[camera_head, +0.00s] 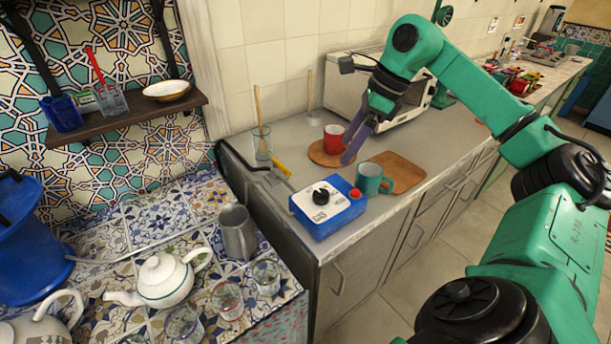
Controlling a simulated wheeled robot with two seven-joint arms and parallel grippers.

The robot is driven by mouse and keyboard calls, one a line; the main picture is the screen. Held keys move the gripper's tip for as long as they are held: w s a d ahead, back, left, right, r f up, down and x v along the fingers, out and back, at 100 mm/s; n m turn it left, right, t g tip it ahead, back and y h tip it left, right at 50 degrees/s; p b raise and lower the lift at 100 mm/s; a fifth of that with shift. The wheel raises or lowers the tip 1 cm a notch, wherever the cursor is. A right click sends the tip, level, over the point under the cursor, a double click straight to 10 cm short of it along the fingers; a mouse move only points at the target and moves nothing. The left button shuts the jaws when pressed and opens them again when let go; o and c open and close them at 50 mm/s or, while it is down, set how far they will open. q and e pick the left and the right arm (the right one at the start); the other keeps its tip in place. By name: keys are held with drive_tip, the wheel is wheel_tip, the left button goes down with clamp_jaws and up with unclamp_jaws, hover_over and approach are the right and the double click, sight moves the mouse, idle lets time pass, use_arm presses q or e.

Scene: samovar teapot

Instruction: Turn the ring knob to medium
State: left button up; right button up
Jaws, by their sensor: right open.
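The ring knob appears to be the black round knob (321,195) on the sloped white face of a blue box (327,215) near the counter's front left corner. A red button (355,193) sits at the box's right side. My right gripper (349,155), with purple fingers, is open and empty. It hangs above and behind the box, apart from the knob, close to the red mug in this view. The knob's setting is too small to read. My left gripper is not in view.
A teal mug (374,180) stands right of the box by a wooden board (402,172). A red mug (333,138) stands on a round board (317,152). A yellow-handled tool (281,169) and a glass (262,145) are left. A white appliance (352,92) stands behind.

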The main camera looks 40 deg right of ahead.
drive_tip(key=b, duration=0.1)
approach(322, 193)
drive_tip(key=x, duration=0.5)
drive_tip(key=shift+w+a+f, duration=0.1)
drive_tip(key=shift+a+f, duration=0.1)
drive_tip(key=shift+f, duration=0.05)
drive_tip(key=x, duration=0.3)
drive_tip(key=shift+d, duration=0.1)
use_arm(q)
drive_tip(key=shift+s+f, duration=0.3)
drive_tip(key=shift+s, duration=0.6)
use_arm(e)
clamp_jaws()
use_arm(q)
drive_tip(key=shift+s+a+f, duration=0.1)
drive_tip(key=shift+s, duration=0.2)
